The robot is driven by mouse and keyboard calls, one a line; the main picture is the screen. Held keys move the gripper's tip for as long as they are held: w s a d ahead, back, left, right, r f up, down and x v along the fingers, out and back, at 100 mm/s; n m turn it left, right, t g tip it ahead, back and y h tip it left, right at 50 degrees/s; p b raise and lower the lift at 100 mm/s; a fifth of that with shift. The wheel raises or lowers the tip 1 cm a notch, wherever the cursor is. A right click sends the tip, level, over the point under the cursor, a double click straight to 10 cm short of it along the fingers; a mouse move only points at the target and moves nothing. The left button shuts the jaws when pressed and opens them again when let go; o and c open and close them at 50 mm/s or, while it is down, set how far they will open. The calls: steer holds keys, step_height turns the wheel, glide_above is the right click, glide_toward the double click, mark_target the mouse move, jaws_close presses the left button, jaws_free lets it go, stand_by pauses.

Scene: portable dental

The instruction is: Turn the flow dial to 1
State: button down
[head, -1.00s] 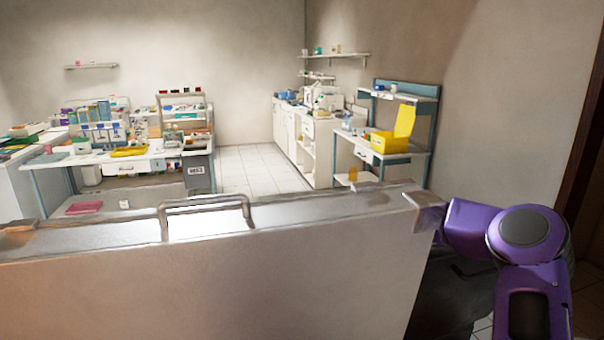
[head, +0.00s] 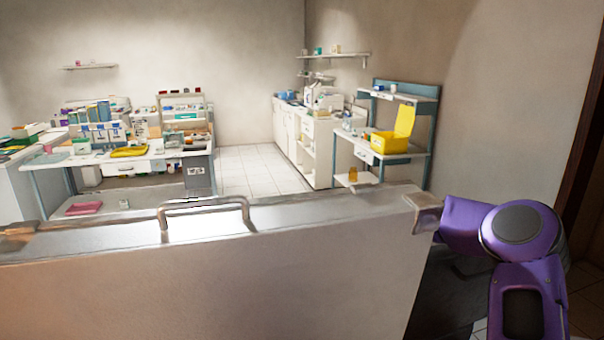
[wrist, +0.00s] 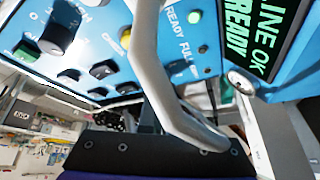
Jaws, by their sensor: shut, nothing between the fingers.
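In the wrist view a blue control panel (wrist: 120,35) fills the top, seen tilted and close. A large black dial (wrist: 62,28) with white marks around it sits at its upper left; I cannot read whether it is the flow dial or where it points. Several smaller black knobs, including one (wrist: 103,69), lie below and right of it. My gripper (wrist: 150,114) is shut and empty, below the panel and apart from the large dial. Its fingers are partly hidden behind a grey metal bar. In the head view the panel and my gripper are hidden.
The bent grey bar (wrist: 158,85) crosses in front of the panel. A screen (wrist: 258,35) reading "LINE OK READY" is at right. In the head view a pale case with a metal handle (head: 205,205) fills the foreground; benches (head: 130,160) stand behind, with clear floor between.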

steer(key=shift+s+a, duration=0.2)
steer(key=shift+s, duration=0.05)
steer(key=shift+d+r+p, duration=0.1)
steer(key=shift+d+p, duration=0.1)
steer(key=shift+p, duration=0.2)
steer(key=shift+d, duration=0.2)
steer(key=shift+w+r+p, duration=0.1)
steer(key=shift+r+p, duration=0.25)
steer(key=shift+r, duration=2.6)
